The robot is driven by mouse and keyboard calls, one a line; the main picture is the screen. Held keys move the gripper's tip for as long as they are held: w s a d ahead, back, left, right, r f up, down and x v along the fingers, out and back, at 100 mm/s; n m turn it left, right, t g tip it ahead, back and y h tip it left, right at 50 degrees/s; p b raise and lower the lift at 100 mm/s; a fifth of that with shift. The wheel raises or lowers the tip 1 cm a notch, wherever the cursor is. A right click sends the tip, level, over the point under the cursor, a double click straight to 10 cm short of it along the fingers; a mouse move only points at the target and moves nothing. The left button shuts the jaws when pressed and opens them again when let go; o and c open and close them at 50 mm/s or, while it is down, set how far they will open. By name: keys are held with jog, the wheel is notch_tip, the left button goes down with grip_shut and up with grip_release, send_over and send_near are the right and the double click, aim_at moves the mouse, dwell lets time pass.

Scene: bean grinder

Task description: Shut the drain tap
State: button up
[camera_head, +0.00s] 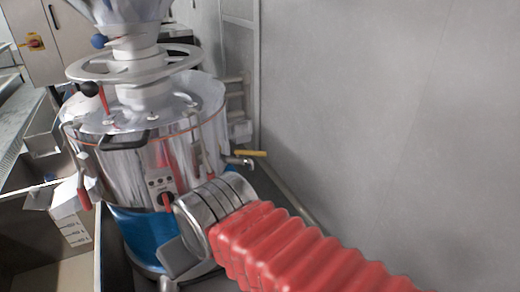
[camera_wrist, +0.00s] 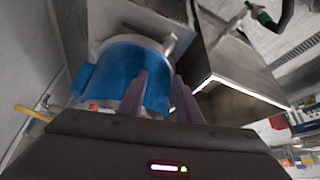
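The drain tap with a yellow lever (camera_head: 250,153) is on the right side of the shiny metal grinder (camera_head: 125,155). The lever points right, away from the drum, roughly level, above a short metal spout (camera_head: 243,163). In the wrist view a yellow lever (camera_wrist: 32,113) shows at the far left, beyond the gripper body. My gripper (camera_wrist: 160,80) has its two purple-grey fingers apart with nothing seen between them; the blue grinder base (camera_wrist: 130,65) is behind them. The fingers are well to the side of the lever, not touching it. In the head view the fingers are hidden.
The grey wall (camera_head: 390,110) is close on the right of the tap. The grinder's blue lower part (camera_head: 140,230) stands beside my red arm. A steel sink (camera_head: 40,215) and a white box (camera_head: 72,218) are at the left. A ladder-like metal frame (camera_head: 238,60) stands behind.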

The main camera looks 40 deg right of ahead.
aim_at(251, 153)
jog(key=w+d+r+m, duration=0.4)
jog(key=d+r+m, duration=0.2)
jog(key=d+m, duration=0.4)
jog(key=w+d+r+m, duration=0.5)
jog(key=d+r+m, duration=0.2)
jog(key=d+m, duration=0.3)
jog(key=s+d+r+m, duration=0.2)
jog(key=d+m, duration=0.5)
jog(key=d, duration=0.4)
jog(key=shift+r+t, duration=0.2)
jog(key=shift+t, duration=0.2)
jog(key=shift+d+f, duration=0.1)
jog(key=shift+f, duration=0.05)
jog(key=x, duration=1.3)
jog(key=shift+w+d+f, duration=0.2)
jog(key=shift+f, duration=0.1)
jog(key=shift+c, duration=0.2)
grip_shut()
